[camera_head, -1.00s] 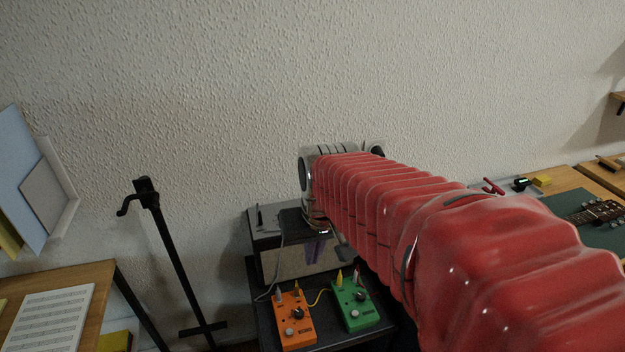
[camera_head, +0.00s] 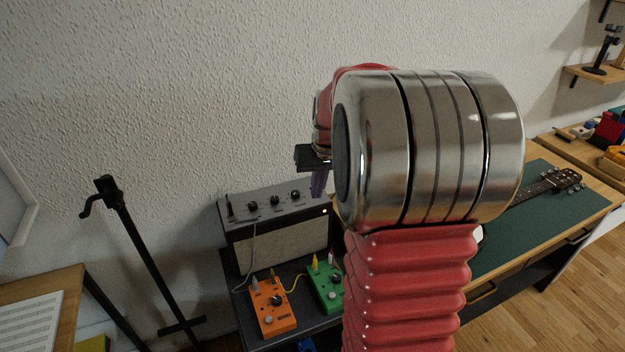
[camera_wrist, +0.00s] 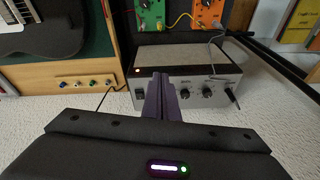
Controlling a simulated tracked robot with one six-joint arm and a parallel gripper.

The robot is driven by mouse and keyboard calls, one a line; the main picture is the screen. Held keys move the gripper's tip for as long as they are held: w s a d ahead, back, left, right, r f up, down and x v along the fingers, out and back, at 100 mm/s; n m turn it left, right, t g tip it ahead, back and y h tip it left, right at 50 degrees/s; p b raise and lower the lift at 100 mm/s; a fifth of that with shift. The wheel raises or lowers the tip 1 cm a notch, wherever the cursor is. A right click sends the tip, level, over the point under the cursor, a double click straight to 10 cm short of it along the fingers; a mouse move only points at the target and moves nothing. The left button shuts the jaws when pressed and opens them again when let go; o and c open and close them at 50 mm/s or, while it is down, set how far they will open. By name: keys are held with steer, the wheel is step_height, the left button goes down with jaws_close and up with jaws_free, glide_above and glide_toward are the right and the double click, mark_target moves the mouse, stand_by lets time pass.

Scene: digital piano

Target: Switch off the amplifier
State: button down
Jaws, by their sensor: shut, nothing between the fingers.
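The amplifier (camera_head: 278,228) is a grey-topped box with a pale grille, standing on a dark surface against the wall. Its panel has several black knobs (camera_head: 275,201) and a small lit lamp (camera_head: 325,211) at the right end. In the wrist view the amplifier (camera_wrist: 190,55) is seen upside down, with the lamp (camera_wrist: 137,70) glowing at the left. My gripper (camera_head: 318,186) is shut and empty, above the panel's right end. Its purple fingers (camera_wrist: 160,88) hide part of the panel.
An orange pedal (camera_head: 270,307) and a green pedal (camera_head: 326,288) with cables sit in front of the amplifier. A black stand (camera_head: 150,260) is to the left. A guitar (camera_head: 545,188) lies on a green mat at the right. The wall is close behind.

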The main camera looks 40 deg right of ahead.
steer(key=w+d+r+n+t, duration=0.1)
steer(key=w+d+r+n, duration=0.1)
steer(key=w+d, duration=0.6)
steer(key=shift+w+d+r+t+h, duration=0.3)
steer(key=shift+d+r, duration=0.1)
steer(key=shift+d, duration=0.4)
steer(key=shift+f, duration=0.1)
steer(key=x, duration=1)
steer(key=f, duration=0.1)
steer(key=s+f, duration=0.1)
steer(key=shift+s+a+f, duration=0.1)
steer(key=shift+a+f, duration=0.05)
steer(key=shift+f, duration=0.25)
steer(key=shift+s+f, duration=0.1)
steer(key=shift+f, duration=0.3)
